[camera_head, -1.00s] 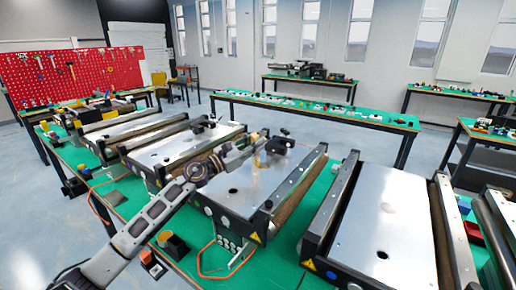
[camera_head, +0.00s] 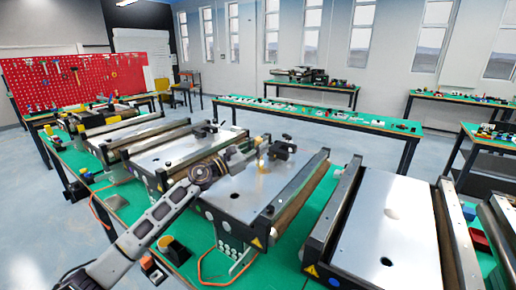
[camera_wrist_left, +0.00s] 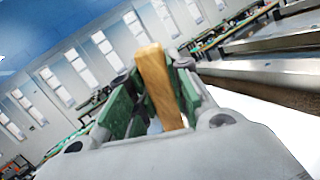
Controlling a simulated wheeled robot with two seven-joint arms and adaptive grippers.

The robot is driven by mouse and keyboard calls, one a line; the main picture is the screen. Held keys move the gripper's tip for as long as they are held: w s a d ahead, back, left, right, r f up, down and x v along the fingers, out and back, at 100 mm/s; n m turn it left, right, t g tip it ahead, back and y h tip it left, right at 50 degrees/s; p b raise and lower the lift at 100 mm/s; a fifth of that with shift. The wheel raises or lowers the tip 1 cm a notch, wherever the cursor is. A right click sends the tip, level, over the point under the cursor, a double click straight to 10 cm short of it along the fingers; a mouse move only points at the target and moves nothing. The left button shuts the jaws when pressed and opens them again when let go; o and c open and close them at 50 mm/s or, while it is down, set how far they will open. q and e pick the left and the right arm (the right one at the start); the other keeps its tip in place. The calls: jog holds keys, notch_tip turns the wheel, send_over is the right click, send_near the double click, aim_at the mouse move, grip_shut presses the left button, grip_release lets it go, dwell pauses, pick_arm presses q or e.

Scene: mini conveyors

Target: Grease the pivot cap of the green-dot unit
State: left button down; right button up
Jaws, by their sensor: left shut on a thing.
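My left gripper (camera_head: 256,158) reaches in from the left over the middle conveyor unit (camera_head: 245,207), above its metal plate. In the left wrist view the gripper (camera_wrist_left: 150,95) is shut on a wooden stick-like handle (camera_wrist_left: 156,82), which stands up between its green-padded fingers. The handle's other end is hidden by the gripper. A black bracket (camera_head: 283,146) sits at the unit's far edge, just right of the gripper. I cannot make out a green dot or tell which part is the pivot cap. My right gripper is not in view.
Another conveyor unit (camera_head: 410,225) stands to the right, and more (camera_head: 165,152) to the left, all on a green-topped bench (camera_head: 285,240). A yellow-black button box (camera_head: 172,248) and an orange cable (camera_head: 205,281) lie in front. Open floor separates the back tables.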

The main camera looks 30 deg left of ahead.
pick_arm(q)
jog(key=shift+d, duration=0.1)
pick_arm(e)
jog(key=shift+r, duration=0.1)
pick_arm(q)
jog(key=shift+s+d+p, duration=0.1)
jog(key=shift+d+p, duration=0.4)
jog(key=shift+d, duration=0.1)
jog(key=shift+s+d+p, duration=0.1)
jog(key=shift+d+p, duration=0.4)
jog(key=shift+d, duration=0.4)
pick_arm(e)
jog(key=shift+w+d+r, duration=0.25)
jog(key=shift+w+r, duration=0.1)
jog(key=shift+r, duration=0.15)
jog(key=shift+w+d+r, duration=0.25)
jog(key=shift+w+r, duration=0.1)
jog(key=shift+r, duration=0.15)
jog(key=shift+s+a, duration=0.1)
pick_arm(q)
jog(key=d+p, duration=0.2)
jog(key=d, duration=0.1)
jog(key=shift+s, duration=0.2)
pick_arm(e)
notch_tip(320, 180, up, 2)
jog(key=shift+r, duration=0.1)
